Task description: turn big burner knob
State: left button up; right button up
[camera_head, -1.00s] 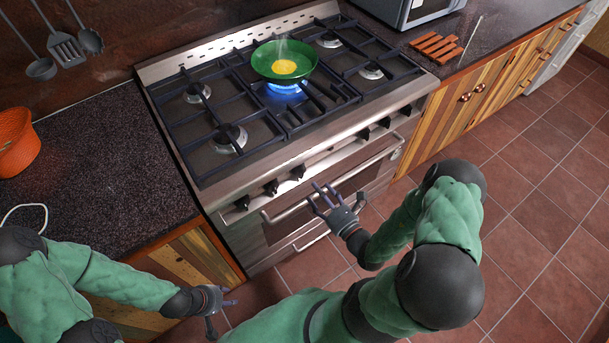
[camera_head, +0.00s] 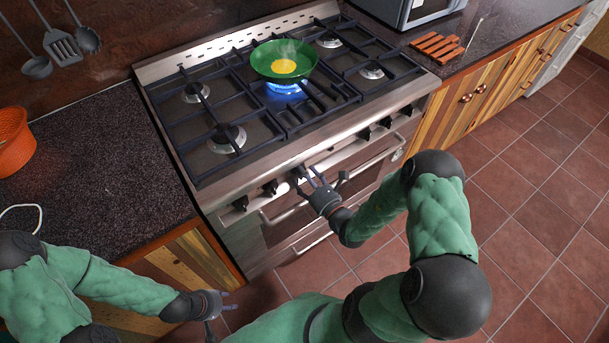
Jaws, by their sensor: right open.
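The stove (camera_head: 205,160) has a row of black knobs along its front panel. Three knobs are in the left group: left (camera_head: 240,203), middle (camera_head: 270,187) and right (camera_head: 298,172). Several more (camera_head: 384,122) are further right. Which one is the big burner knob cannot be told by look alone. My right gripper (camera_head: 326,176) is open and empty, its fingers close to the right knob of the left group. Whether it touches that knob is unclear. My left gripper (camera_head: 222,308) is open and empty, low in front of the cabinet left of the stove.
A green pan (camera_head: 262,64) with an egg sits on a central burner with a blue flame (camera_head: 286,88). The oven handle (camera_head: 375,165) runs below the knobs. An orange basket (camera_head: 14,150) stands on the left counter. The tiled floor (camera_head: 530,200) at right is clear.

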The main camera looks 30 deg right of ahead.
jog(key=c, duration=1.1)
jog(key=shift+r, duration=0.1)
jog(key=m+p, duration=0.5)
jog(key=m, duration=0.6)
jog(key=m+p, duration=0.6)
jog(key=m, duration=0.5)
jog(key=f+m+p, duration=0.1)
jog(key=m+p, duration=0.4)
jog(key=m, duration=0.5)
jog(key=shift+s+m, duration=0.1)
jog(key=shift+m, duration=0.3)
jog(key=shift+f+m, duration=0.1)
jog(key=shift+m, duration=0.2)
